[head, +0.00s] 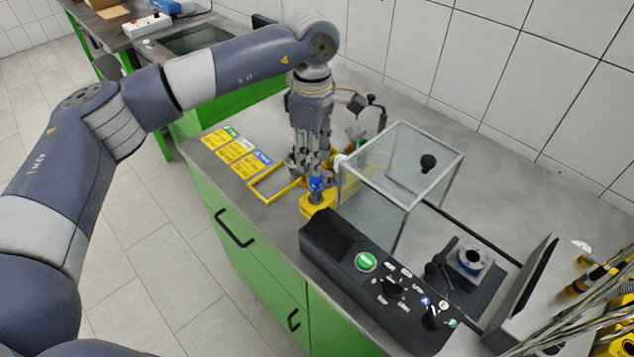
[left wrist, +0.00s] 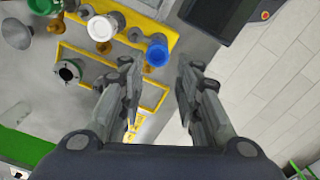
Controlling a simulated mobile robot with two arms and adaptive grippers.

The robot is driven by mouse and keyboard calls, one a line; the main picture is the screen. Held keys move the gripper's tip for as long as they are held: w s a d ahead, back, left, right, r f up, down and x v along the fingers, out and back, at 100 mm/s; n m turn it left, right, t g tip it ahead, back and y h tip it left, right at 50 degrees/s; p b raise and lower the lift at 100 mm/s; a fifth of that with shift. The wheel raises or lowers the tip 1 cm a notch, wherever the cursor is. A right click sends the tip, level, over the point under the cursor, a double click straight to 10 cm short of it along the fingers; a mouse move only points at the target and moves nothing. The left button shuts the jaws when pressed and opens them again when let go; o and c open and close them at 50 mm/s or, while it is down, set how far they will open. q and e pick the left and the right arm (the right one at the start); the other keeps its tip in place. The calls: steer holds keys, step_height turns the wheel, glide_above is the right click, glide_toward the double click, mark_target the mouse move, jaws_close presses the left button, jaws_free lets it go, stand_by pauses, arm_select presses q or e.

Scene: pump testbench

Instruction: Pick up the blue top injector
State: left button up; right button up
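The blue top injector (head: 316,184) stands in the yellow holder (head: 312,208) on the workbench, just below my left gripper (head: 314,168) in the head view. In the left wrist view, its round blue top (left wrist: 157,54) shows near the tips of the fingers, between their lines and slightly beyond them. My left gripper (left wrist: 157,66) is open, points down, and has nothing between its fingers. I see no contact with the blue top. My right gripper is in neither view.
A glass box (head: 400,175) stands close to the right of my left gripper. A black control panel (head: 380,290) with a green button lies in front. In the left wrist view, a green-topped part (left wrist: 45,5) and a white part (left wrist: 103,28) stand near the blue top.

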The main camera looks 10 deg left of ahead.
mark_target(315, 179)
arm_select(q)
steer(key=shift+s+f, duration=0.1)
steer(key=shift+f, duration=0.7)
steer(key=shift+f+p, duration=0.35)
steer(key=shift+p, duration=0.05)
steer(key=f+p, duration=0.1)
steer(key=f, duration=0.1)
steer(key=f+p, duration=0.1)
steer(key=f, duration=0.1)
steer(key=shift+w+d+p, duration=0.2)
steer(key=shift+w+p, duration=0.05)
steer(key=shift+p, duration=0.05)
steer(key=shift+f, duration=0.45)
steer(key=shift+c, duration=0.8)
jaws_close()
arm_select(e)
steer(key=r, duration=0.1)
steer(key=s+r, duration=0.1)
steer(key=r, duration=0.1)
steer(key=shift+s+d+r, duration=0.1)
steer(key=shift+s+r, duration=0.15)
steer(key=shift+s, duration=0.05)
